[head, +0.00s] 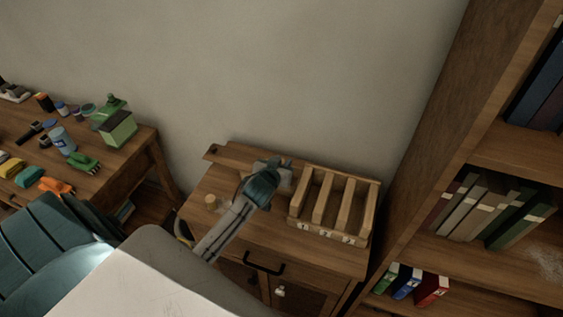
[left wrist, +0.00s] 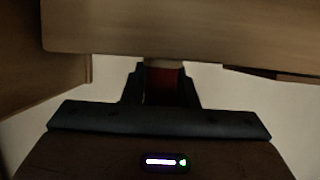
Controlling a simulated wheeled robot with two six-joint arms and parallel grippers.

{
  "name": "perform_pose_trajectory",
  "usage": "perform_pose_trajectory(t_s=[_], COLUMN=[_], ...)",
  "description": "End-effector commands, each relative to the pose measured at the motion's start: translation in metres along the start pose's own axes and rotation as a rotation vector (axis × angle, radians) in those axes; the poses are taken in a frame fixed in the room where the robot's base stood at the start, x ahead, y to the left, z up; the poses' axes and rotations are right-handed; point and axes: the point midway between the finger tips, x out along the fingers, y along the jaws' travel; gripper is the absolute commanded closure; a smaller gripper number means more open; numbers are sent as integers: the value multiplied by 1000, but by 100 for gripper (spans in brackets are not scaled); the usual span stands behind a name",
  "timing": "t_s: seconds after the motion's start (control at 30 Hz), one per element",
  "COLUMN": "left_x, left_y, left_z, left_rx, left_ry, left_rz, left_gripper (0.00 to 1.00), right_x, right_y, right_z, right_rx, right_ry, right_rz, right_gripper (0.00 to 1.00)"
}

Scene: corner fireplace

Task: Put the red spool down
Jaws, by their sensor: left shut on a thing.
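My left gripper (head: 276,168) is over the back of the small wooden cabinet (head: 232,222), just left of the wooden rack. In the left wrist view the gripper (left wrist: 163,88) is shut on the red spool (left wrist: 164,80), with dark fingers on both sides of it. A pale band shows at the spool's top end. The spool is hidden behind the gripper in the head view. I cannot tell whether it touches a surface. My right gripper is not in view.
The rack (head: 324,236) has several open slots with numbered labels. A desk (head: 112,165) with many small objects is at left. A bookshelf (head: 425,150) rises at right.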

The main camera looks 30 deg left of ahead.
Motion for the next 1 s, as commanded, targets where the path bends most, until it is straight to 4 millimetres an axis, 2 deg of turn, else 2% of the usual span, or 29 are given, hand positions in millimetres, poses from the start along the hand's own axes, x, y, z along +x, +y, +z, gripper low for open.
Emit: perform_pose_trajectory(t_s=[0.27,0.3,0.4,0.63,0.77,0.8,0.87,1.0], left_x=[2,2,2,2,-2,-4,-12,-41], left_y=[0,0,0,0,0,0,0,0], left_z=[6,6,6,6,-4,-10,-3,-3], left_rx=[-1,-1,0,0,1,1,2,1], left_ry=[0,0,-1,-1,0,1,-1,0], left_rz=[1,0,0,0,0,0,0,1], left_gripper=[95,70,52,52,52,52,52,52], right_x=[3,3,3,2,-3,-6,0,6], right_y=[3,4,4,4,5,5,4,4], right_z=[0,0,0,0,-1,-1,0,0], right_rx=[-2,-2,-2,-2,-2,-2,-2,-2], right_ry=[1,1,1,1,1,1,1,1], right_rz=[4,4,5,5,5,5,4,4], right_gripper=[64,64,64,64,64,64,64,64])
